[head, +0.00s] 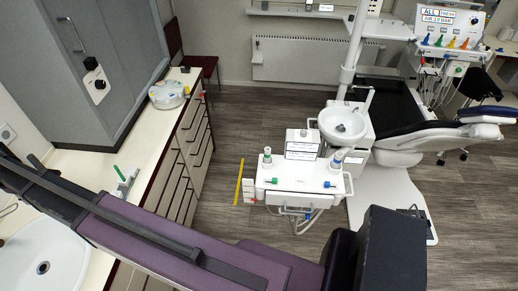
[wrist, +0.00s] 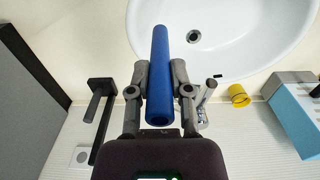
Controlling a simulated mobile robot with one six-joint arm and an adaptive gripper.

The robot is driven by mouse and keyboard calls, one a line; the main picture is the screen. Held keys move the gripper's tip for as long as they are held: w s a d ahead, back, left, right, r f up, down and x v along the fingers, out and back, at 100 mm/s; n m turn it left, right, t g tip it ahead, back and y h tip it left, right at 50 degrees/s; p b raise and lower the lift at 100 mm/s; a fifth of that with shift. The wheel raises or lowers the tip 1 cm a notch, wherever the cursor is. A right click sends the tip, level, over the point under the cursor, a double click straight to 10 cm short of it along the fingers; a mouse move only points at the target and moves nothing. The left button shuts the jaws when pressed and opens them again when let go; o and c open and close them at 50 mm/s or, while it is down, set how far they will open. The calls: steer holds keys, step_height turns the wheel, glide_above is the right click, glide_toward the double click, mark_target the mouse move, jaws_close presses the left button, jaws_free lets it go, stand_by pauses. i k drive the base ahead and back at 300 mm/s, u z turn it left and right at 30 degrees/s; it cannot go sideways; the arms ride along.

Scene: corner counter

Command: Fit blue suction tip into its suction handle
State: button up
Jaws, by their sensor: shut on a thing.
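The blue suction tip (wrist: 160,70) is a plain blue tube in the wrist view. My gripper (wrist: 160,78) is shut on it, with a grey finger on either side. The tube's near end faces the camera and its far end reaches over the white basin. In the head view my gripper and the tip cannot be made out. A small grey-white holder (head: 123,188) with a green stick (head: 118,172) stands on the left counter. I cannot tell whether it is the suction handle.
The white basin (head: 45,262) is set in the left counter (head: 140,150). A round tray with small items (head: 168,94) stands farther along. The wrist view shows a yellow cup (wrist: 239,95), a teal box (wrist: 298,115) and a black wall bracket (wrist: 98,115). A white cart (head: 300,181) stands right.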

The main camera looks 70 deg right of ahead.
mark_target(337, 161)
steer(key=u, duration=0.05)
steer(key=k, duration=1.85)
steer(key=z, duration=1.9)
